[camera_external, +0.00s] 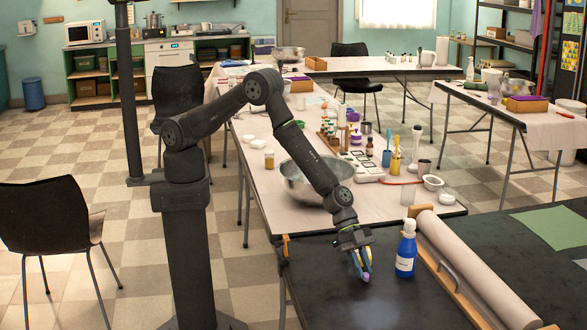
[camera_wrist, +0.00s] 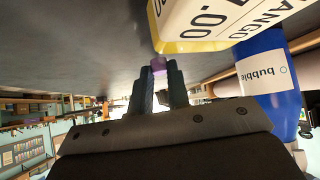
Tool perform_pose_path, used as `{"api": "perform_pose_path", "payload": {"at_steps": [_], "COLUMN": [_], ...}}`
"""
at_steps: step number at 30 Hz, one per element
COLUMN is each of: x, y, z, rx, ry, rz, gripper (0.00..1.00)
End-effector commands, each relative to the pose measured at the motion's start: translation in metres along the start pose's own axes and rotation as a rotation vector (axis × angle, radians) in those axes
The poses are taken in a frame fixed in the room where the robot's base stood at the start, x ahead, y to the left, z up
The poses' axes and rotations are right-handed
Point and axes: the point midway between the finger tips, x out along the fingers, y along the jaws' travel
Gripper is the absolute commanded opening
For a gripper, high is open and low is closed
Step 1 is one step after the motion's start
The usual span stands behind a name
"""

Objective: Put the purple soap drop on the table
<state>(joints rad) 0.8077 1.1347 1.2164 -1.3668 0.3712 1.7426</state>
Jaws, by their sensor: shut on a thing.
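My gripper (camera_external: 361,262) is low over the dark table (camera_external: 330,300), near its left end. It is shut on the purple soap drop (camera_external: 366,277). Only a small part of the soap shows past the fingertips. In the wrist view the purple soap (camera_wrist: 158,64) sits between the tips of my two dark fingers (camera_wrist: 159,78). The grey tabletop (camera_wrist: 70,50) fills the upper part of that view. I cannot tell whether the soap touches the table.
A blue bottle (camera_external: 406,250) with a white label stands just right of my gripper. A yellow-edged white sign (camera_wrist: 205,22) is close to the fingers in the wrist view. A paper roll (camera_external: 470,270) lies further right. A steel bowl (camera_external: 318,180) stands on the table behind.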

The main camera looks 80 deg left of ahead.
Motion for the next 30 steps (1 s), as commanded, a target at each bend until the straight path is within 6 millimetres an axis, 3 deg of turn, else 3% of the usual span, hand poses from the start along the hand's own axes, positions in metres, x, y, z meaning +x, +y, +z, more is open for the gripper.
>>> {"api": "perform_pose_path", "payload": {"at_steps": [7,18,24,30], "x": [-0.027,-0.065,-0.077,-0.081], "y": [0.000,0.085,0.109,0.117], "z": [-0.029,-0.056,-0.064,-0.066], "rx": [0.004,0.004,0.001,0.000], "ry": [0.005,0.002,0.001,0.001], "rz": [-0.001,0.002,0.001,0.001], "gripper": [0.00,0.00,0.00,0.00]}}
